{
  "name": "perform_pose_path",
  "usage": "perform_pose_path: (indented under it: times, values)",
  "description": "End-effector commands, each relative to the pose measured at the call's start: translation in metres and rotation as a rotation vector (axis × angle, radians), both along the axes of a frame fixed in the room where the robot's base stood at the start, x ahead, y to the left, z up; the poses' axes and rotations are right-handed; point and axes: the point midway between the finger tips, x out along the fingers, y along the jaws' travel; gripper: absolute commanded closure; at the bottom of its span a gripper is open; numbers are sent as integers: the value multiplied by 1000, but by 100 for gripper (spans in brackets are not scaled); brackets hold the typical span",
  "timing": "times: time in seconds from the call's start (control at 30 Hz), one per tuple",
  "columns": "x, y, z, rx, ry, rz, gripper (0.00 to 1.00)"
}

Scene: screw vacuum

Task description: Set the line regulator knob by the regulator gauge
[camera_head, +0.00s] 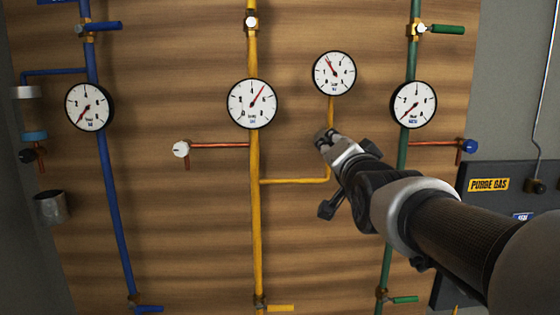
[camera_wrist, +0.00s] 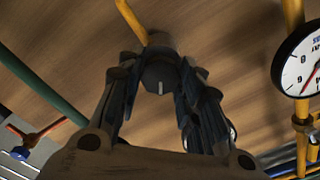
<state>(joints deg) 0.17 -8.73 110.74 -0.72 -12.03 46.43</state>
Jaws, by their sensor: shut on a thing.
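The regulator knob (camera_wrist: 159,74) is a dark round knob with a short white mark, on the thin yellow pipe in the wrist view. My gripper (camera_wrist: 160,90) is shut on it, with one finger on each side. In the head view my gripper (camera_head: 325,141) covers most of the knob. The gauge (camera_head: 333,73) right above it on the same yellow branch is white and round, with its red needle pointing up and left. Its small numbers are hard to read.
A larger gauge (camera_head: 252,103) sits on the main yellow pipe, its needle up and right. A green-pipe gauge (camera_head: 413,104) and green pipe (camera_head: 387,230) are close to my arm. A blue-pipe gauge (camera_head: 89,106) is far left. A PURGE GAS panel (camera_head: 488,185) is at right.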

Motion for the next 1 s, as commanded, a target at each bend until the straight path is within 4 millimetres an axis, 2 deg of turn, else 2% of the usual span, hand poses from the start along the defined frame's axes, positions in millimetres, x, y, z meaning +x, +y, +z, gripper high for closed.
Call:
perform_pose_path:
  times: [0.4, 0.93, 0.97, 1.0]
  values:
    - [0, 0, -1, 176, 0, 0, 91]
    - [0, 0, 0, 198, 0, 0, 91]
    - [0, 0, 0, 197, 0, 0, 66]
    - [0, 0, 0, 197, 0, 0, 63]
